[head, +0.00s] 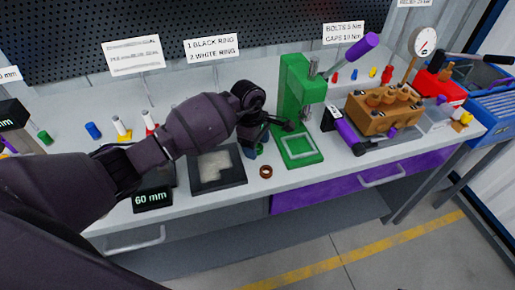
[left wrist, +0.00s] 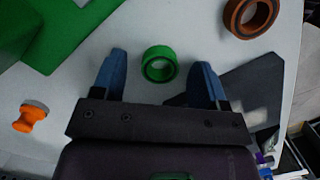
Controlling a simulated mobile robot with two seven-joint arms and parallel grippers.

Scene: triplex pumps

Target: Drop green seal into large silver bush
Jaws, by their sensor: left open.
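The green seal (left wrist: 158,64) is a short ring lying on the light bench top in the left wrist view. My left gripper (left wrist: 161,60) is open, with one blue finger on each side of the seal and a gap to both. In the head view my left gripper (head: 256,146) is low over the bench, just left of the green press; the seal is mostly hidden there. I cannot make out a large silver bush in either view. My right gripper is not in view.
A copper-brown ring (head: 266,172) lies near the front edge; it also shows in the left wrist view (left wrist: 250,17). The green press (head: 292,95) stands to the right. A dark tray (head: 232,180) lies to the left. A brown pump block (head: 383,112) stands farther right.

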